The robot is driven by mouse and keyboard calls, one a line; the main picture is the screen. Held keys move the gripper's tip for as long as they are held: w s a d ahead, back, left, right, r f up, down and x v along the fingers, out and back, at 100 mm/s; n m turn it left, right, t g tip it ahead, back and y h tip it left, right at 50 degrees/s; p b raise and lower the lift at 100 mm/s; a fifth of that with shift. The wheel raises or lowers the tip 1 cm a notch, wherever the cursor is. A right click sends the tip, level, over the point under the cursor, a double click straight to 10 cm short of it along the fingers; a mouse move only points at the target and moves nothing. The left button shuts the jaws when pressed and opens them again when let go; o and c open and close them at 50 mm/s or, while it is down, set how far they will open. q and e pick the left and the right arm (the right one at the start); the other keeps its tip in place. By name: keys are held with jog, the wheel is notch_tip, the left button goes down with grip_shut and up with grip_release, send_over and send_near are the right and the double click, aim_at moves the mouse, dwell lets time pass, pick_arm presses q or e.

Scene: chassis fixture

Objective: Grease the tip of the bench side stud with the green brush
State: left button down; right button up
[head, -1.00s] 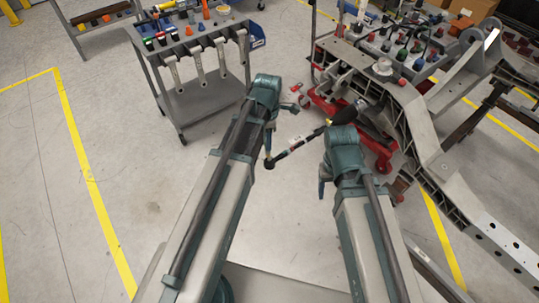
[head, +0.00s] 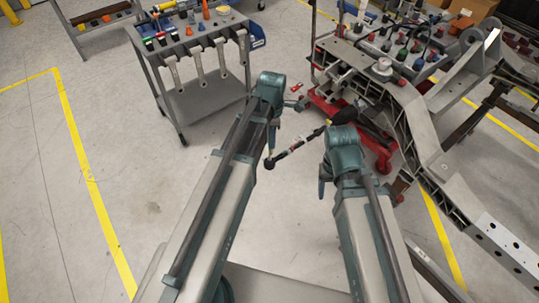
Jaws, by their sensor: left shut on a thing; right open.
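My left arm (head: 214,213) comes up from the bottom left and my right arm (head: 370,232) from the bottom centre. I cannot make out the fingers of either gripper; the arm links cover that area. A dark rod (head: 297,147) with a pale band and a black knob at its lower left end shows between the arms; I cannot tell what it belongs to. The grey chassis beam (head: 428,140) runs down the right side. I cannot pick out the bench side stud or its tip. No green brush can be identified with certainty.
A grey cart (head: 205,93) at the upper left carries small coloured containers, with metal parts hanging from its front edge. A tray (head: 370,43) of dark-handled items stands behind the chassis. A red stand (head: 378,153) is under the beam. The floor (head: 130,190) at left is clear.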

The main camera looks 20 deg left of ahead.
pick_arm(q)
jog(key=shift+s+a, duration=0.55)
jog(key=shift+s, duration=0.15)
jog(key=shift+w+d, duration=0.1)
jog(key=shift+w, duration=0.05)
dwell(0.3)
jog(key=shift+w+d, duration=0.45)
jog(key=shift+w, duration=0.1)
jog(key=shift+r+p, duration=3)
jog(key=shift+p, duration=0.05)
